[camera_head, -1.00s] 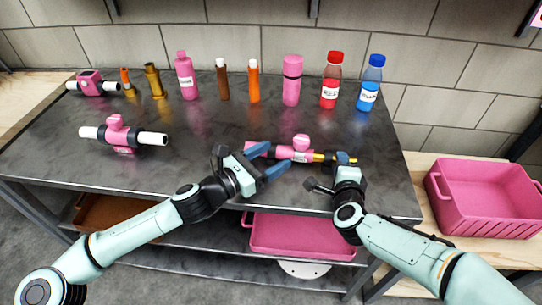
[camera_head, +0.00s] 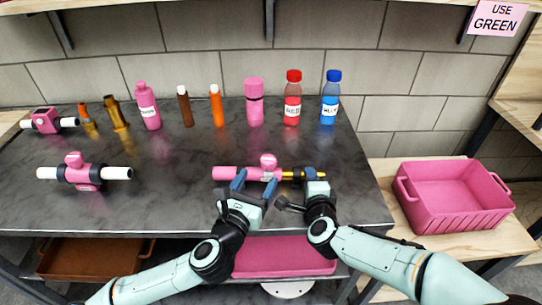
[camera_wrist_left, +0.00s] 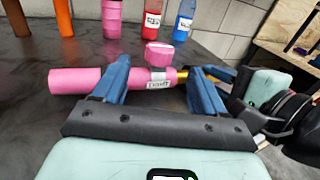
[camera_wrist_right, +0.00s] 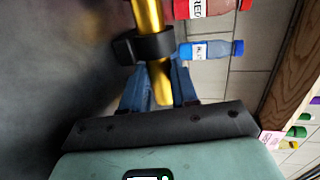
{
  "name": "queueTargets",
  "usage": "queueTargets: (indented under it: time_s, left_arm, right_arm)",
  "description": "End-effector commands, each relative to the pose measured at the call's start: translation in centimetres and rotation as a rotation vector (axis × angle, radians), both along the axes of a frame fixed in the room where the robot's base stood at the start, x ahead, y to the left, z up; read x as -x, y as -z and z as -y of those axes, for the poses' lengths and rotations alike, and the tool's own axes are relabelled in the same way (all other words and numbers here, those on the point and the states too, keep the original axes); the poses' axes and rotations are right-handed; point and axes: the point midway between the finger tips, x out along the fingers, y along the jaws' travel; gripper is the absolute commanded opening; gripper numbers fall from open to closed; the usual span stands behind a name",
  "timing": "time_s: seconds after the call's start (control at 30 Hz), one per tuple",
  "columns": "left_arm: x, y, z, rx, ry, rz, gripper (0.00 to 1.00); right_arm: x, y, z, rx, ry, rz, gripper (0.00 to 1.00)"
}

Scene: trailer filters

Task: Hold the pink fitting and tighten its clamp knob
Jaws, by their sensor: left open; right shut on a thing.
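The pink fitting (camera_head: 228,173) lies across the front of the dark table. It has a pink tube at left, a pink clamp knob (camera_head: 268,160) on top and a gold rod (camera_head: 290,175) at right. The knob also shows in the left wrist view (camera_wrist_left: 159,54), above a small white label. My left gripper (camera_head: 254,181) is open at the fitting's near side, its fingers spread to the left and right below the knob; whether they touch it is unclear. My right gripper (camera_head: 311,173) is shut on the gold rod (camera_wrist_right: 149,22), near a black collar (camera_wrist_right: 143,47).
Another pink fitting with white ends (camera_head: 83,175) lies at the left. Several bottles and tubes, including a red bottle (camera_head: 292,100) and a blue bottle (camera_head: 330,100), line the table's back. A pink crate (camera_head: 455,210) stands at right. A pink tray (camera_head: 285,258) is below.

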Motion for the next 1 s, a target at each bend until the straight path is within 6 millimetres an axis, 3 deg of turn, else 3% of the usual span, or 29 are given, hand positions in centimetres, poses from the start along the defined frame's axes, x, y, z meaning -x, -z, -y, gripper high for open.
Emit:
queueTargets:
  time_s: [0.3,0.5,0.97,1.0]
  left_arm:
    - [-5.9,0.1,2.5,0.002,0.000,-0.004,0.71]
    - [-8.3,0.1,3.5,-0.001,0.001,-0.003,0.71]
    - [-9.4,0.1,4.0,-0.003,0.002,-0.001,0.71]
    - [-9.4,0.1,4.0,-0.003,0.002,-0.001,0.65]
  right_arm:
    - [0.0,-0.1,0.0,-0.001,0.000,0.002,0.00]
    - [0.0,-0.1,0.0,-0.001,0.000,0.002,0.00]
    - [0.0,-0.1,0.0,-0.001,0.000,0.002,0.00]
    - [0.0,-0.1,0.0,-0.001,0.000,0.002,0.00]
